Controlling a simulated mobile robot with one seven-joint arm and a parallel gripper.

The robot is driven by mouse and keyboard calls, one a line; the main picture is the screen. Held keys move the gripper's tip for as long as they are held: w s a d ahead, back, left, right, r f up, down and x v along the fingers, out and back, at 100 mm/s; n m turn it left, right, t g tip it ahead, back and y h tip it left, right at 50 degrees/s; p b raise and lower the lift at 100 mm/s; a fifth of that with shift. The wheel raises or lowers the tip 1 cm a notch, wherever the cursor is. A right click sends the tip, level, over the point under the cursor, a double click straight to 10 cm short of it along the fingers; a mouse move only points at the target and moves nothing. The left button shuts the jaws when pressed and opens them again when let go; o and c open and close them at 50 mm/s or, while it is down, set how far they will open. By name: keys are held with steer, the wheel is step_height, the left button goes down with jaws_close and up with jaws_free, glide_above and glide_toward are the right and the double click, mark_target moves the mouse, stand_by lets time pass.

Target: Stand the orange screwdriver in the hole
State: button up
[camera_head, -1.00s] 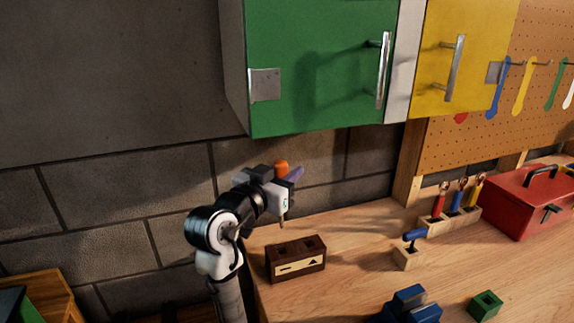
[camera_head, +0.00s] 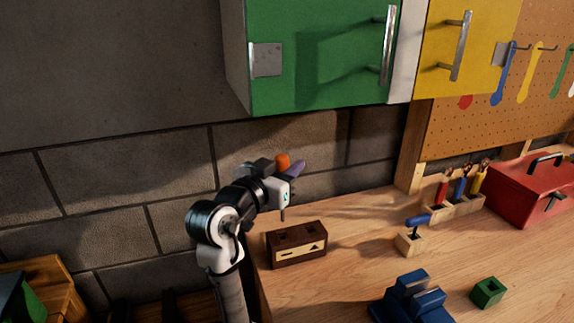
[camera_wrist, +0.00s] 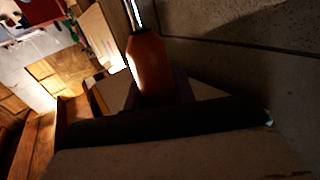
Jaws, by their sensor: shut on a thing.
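The orange screwdriver (camera_head: 283,161) is held upright, with its handle up and its thin shaft down. My gripper (camera_head: 284,174) is shut around its handle. The dark brown block (camera_head: 297,253) stands on the workbench below, with two dark holes in its top and a pale label showing an arrow on its front. The shaft's tip hangs a little above the block's left hole (camera_head: 285,237), apparently not touching. In the wrist view the orange handle (camera_wrist: 146,68) sits between dark fingers, and its shaft runs to the top edge.
A small wooden block with a blue-handled tool (camera_head: 409,243), a rack of screwdrivers (camera_head: 454,209) and a red toolbox (camera_head: 522,192) stand to the right. A blue vise-like object (camera_head: 412,304) and a green block (camera_head: 488,291) are in front. The green cabinet (camera_head: 318,60) hangs above.

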mark_target(282, 217)
steer(key=shift+f+b, duration=3.05)
steer(key=shift+f, duration=1.1)
steer(key=shift+f+b, duration=1.55)
steer(key=shift+f, duration=0.25)
steer(key=o, duration=1.1)
steer(key=b+v, duration=0.2)
steer(key=v, duration=1.1)
steer(key=shift+s+a, duration=0.3)
